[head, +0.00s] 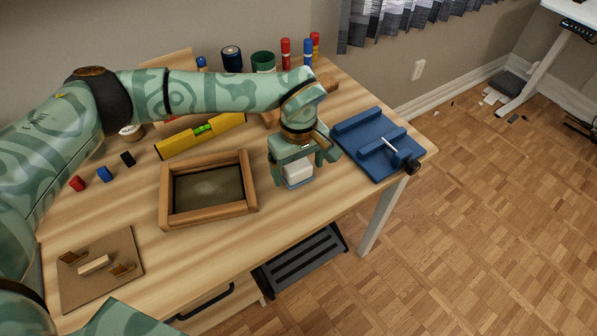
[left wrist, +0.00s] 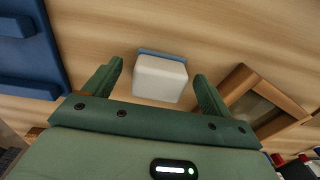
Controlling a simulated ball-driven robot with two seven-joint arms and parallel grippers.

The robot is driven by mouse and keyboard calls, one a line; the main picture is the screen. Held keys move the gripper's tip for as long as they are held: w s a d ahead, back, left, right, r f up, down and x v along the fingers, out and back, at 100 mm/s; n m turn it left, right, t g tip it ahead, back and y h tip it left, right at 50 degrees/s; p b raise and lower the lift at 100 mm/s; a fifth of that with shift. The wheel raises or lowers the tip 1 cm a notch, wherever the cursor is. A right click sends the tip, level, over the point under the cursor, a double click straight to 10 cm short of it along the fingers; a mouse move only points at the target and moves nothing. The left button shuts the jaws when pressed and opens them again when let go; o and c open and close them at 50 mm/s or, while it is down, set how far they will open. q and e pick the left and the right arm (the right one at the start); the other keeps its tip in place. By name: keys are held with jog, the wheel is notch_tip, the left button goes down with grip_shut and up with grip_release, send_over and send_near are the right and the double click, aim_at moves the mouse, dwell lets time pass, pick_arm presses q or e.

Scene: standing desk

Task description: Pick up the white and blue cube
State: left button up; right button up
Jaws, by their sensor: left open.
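The white and blue cube (head: 298,173) sits on the wooden desk between the framed tray and the blue vise-like fixture. Its body is white with a thin blue layer along one side. My left gripper (head: 299,173) is above it, with the fingers pointing down on either side. In the left wrist view the cube (left wrist: 160,78) lies between the two green fingers (left wrist: 159,82), with a gap on each side. The gripper is open and holds nothing. My right gripper cannot be seen in either view.
A wooden-framed tray (head: 163,197) stands left of the cube. A blue fixture (head: 366,158) with a metal handle is to the right, near the desk edge. A yellow level (head: 180,141), cups and coloured cylinders stand behind. A brown board (head: 125,258) lies at front left.

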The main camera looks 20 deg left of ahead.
aim_at(298, 167)
pick_arm(q)
jog(key=shift+f, duration=0.7)
jog(key=shift+r, duration=0.15)
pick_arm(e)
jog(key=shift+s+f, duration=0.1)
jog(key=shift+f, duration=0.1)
pick_arm(q)
jog(key=c, duration=1.1)
jog(key=shift+r, duration=0.6)
jog(key=r+p, duration=0.1)
jog(key=r, duration=0.2)
jog(key=shift+s+p, duration=0.2)
jog(key=shift+p, duration=0.2)
jog(key=shift+s+r+p, duration=0.9)
jog(key=shift+s+r, duration=0.55)
jog(key=shift+s, duration=0.85)
jog(key=shift+s+r+p, duration=0.95)
jog(key=shift+s+r, duration=0.55)
jog(key=shift+s, duration=0.75)
jog(key=shift+s+r+p, duration=0.9)
jog(key=shift+s+r, duration=0.55)
jog(key=shift+s, duration=0.85)
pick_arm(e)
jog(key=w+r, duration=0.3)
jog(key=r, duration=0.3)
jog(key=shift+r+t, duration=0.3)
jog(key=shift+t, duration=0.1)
